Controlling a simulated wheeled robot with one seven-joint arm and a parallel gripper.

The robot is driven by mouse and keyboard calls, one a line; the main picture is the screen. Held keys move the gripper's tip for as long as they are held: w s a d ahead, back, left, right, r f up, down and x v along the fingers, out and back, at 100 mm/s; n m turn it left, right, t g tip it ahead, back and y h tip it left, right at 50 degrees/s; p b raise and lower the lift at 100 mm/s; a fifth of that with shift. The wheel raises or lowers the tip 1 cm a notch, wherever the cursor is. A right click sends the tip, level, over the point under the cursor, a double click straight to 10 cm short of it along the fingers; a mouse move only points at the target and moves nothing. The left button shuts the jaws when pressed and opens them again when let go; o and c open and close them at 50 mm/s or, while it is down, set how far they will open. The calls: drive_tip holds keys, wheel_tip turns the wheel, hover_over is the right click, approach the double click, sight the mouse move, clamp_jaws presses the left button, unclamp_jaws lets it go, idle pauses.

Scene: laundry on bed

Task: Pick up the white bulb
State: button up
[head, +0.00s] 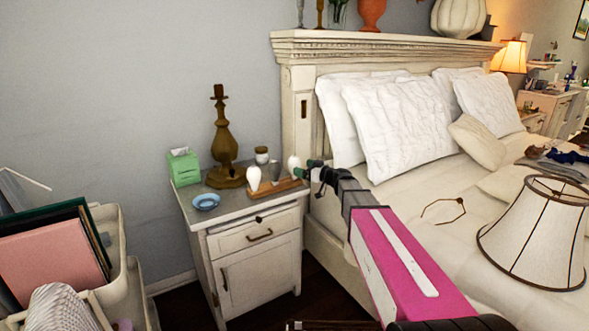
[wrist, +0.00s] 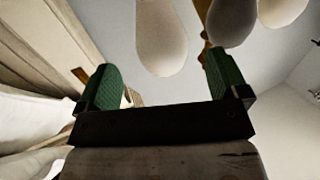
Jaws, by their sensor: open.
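One white bulb (head: 294,163) stands at the right end of a wooden holder on the nightstand, right by my gripper (head: 306,170). Another white bulb (head: 254,178) stands at the holder's left. In the wrist view a whitish bulb (wrist: 161,38) shows in the gap between the green finger pads of my gripper (wrist: 163,76), towards the tips. A grey bulb (wrist: 231,20) is beside the right finger, and a cream bulb (wrist: 280,10) is farther right. My gripper is open and holds nothing. I cannot tell whether a finger touches a bulb.
The nightstand (head: 258,221) also bears a brown lamp base (head: 226,150), a green tissue box (head: 184,168), a blue dish (head: 206,201) and a small jar (head: 262,155). The headboard (head: 301,105) rises close to the right. A lampshade (head: 535,230) lies on the bed.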

sight(294, 164)
drive_tip(key=shift+r+x, duration=0.15)
drive_tip(key=shift+x, duration=1.2)
drive_tip(key=shift+r+x, duration=0.2)
drive_tip(key=shift+x, duration=1.15)
drive_tip(key=shift+s, duration=0.15)
drive_tip(key=c, duration=1)
